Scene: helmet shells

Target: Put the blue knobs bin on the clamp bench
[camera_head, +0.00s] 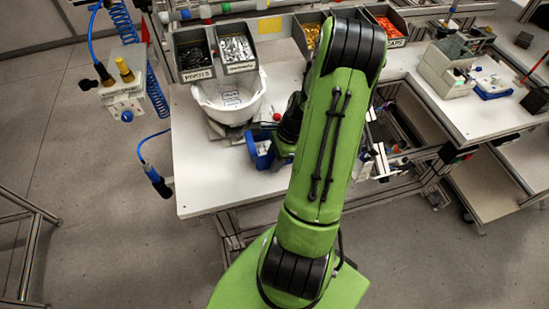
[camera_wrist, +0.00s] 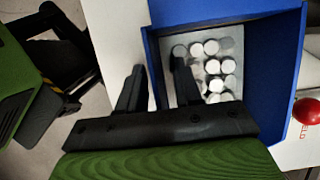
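The blue knobs bin (camera_head: 259,152) stands on the white bench near its front edge, partly hidden by my arm. In the wrist view the blue bin (camera_wrist: 262,12) is open-topped and holds several round white knobs. My gripper (camera_wrist: 160,65) is at the bin's left wall with its fingers apart. One finger is outside that wall and the other shows over the inside. I cannot tell whether either finger touches the wall. In the head view my arm hides most of the gripper. No label shows which bench is the clamp bench.
A white helmet shell (camera_head: 229,100) sits behind the bin, with a red ball knob (camera_head: 277,117) close by. Labelled grey bins (camera_head: 194,58) line the back. A second white bench (camera_head: 468,118) at right carries a grey-green device (camera_head: 444,70). The bench's front left is clear.

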